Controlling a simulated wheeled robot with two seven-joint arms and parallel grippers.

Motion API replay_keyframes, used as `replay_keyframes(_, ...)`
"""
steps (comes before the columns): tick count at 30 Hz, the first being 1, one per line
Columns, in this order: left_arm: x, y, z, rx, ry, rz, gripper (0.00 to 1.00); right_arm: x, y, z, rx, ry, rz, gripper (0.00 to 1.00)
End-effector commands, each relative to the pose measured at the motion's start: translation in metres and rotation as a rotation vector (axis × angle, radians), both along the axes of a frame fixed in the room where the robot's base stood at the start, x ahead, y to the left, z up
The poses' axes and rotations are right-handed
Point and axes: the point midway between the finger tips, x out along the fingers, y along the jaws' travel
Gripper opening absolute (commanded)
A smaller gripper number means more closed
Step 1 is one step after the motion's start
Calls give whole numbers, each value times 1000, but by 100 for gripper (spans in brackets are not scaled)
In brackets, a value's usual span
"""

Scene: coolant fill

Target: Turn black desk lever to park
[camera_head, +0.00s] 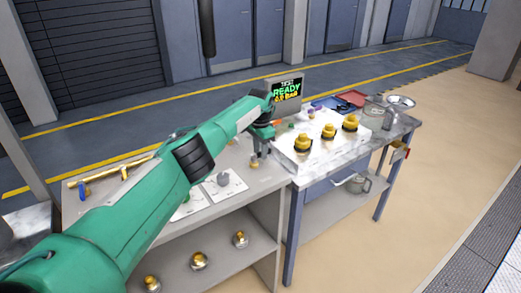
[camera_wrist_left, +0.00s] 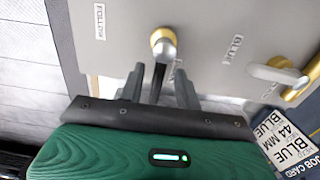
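In the left wrist view a dark lever (camera_wrist_left: 157,82) runs down from a grey and brass pivot (camera_wrist_left: 163,40) on a grey panel. My left gripper (camera_wrist_left: 160,83) is open, with one finger on each side of the lever; I cannot tell whether either finger touches it. Small labels stand on both sides of the pivot; the left one (camera_wrist_left: 100,21) seems to read FOLLOW, and the right one (camera_wrist_left: 232,48) is hard to read. In the head view my left gripper (camera_head: 259,157) points down at the desk (camera_head: 262,188), and the lever is mostly hidden there. My right gripper is not in view.
A display (camera_head: 286,90) reads READY. Yellow-topped fittings (camera_head: 329,131) stand on the bench at right. Brass fittings (camera_head: 199,260) sit on the lower shelf.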

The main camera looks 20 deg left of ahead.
Motion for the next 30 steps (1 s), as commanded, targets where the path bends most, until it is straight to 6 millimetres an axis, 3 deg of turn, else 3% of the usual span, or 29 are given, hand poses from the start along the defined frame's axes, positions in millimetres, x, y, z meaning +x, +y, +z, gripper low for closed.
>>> replay_keyframes(7, 0, 0, 3, 0, -1, -2, 34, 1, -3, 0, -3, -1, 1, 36)
replay_keyframes(11, 1, 0, 16, 1, -5, -3, 34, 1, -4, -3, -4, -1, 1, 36)
replay_keyframes(19, 1, 0, 75, 1, -6, -2, 34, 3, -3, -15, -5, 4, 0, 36)
replay_keyframes(24, 1, 0, 110, 0, -4, 0, 34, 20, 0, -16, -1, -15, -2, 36)
replay_keyframes(30, 0, 1, 133, 0, -1, 1, 34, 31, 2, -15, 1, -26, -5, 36)
